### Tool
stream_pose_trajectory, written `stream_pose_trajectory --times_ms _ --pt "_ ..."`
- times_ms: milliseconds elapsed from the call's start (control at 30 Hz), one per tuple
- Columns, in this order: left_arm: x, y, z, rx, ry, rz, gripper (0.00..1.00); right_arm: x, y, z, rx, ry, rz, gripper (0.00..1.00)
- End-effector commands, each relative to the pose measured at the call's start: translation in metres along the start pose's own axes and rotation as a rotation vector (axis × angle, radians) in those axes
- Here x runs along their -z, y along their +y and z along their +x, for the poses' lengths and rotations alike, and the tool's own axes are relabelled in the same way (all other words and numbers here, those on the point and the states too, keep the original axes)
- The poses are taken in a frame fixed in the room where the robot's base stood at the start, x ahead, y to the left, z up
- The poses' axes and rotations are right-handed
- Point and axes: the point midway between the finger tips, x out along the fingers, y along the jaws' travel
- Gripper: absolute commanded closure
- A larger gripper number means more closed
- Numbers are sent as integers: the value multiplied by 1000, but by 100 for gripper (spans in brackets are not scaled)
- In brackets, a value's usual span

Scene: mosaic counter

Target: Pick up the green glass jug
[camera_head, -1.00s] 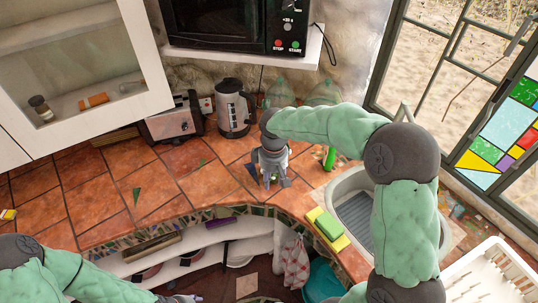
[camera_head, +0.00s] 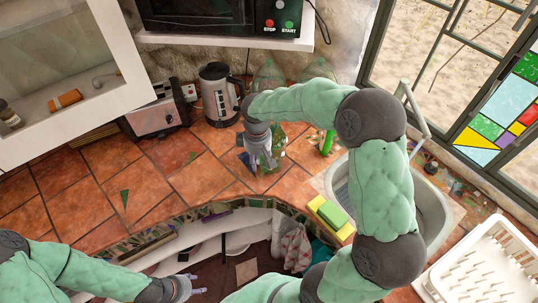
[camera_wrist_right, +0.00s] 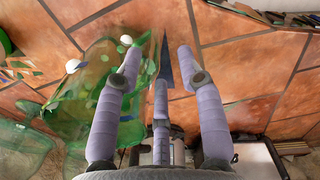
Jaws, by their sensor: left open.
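A see-through green glass vessel with green and white spots (camera_wrist_right: 92,95) stands left of my right gripper's fingers in the right wrist view. In the head view its green glass shows beside that gripper (camera_head: 279,140), partly hidden by it. My right gripper (camera_head: 262,162) points down over the counter, its fingers spread and nothing held between them; it also shows in the right wrist view (camera_wrist_right: 160,65). Two more green glass vessels, one left (camera_head: 268,74) and one right (camera_head: 319,69), stand behind my right arm. I cannot tell which is the jug. My left gripper (camera_head: 195,291) is open and empty below the counter edge.
A kettle (camera_head: 220,97) and toaster (camera_head: 158,116) stand at the back under the microwave (camera_head: 200,18). A sink (camera_head: 432,205), a yellow-green sponge (camera_head: 331,215) and a white dish rack (camera_head: 480,265) are to the right. The tiled counter (camera_head: 150,165) is largely clear on the left.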

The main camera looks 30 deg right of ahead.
Motion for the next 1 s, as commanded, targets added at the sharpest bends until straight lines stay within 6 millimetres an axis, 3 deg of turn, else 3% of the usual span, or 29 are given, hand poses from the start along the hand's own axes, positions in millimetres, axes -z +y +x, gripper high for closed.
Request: stream_pose_trajectory --times_ms 400,667,800,1000 --pt "0 -3 9 0 0 0 51 -9 1 48 1 -2 1 61" --pt "0 -3 9 0 0 0 51 -8 1 50 0 0 1 61" --pt "0 -3 9 0 0 0 51 -8 1 50 0 0 1 100" --pt "0 -3 9 0 0 0 51 -8 2 49 -1 1 1 100"
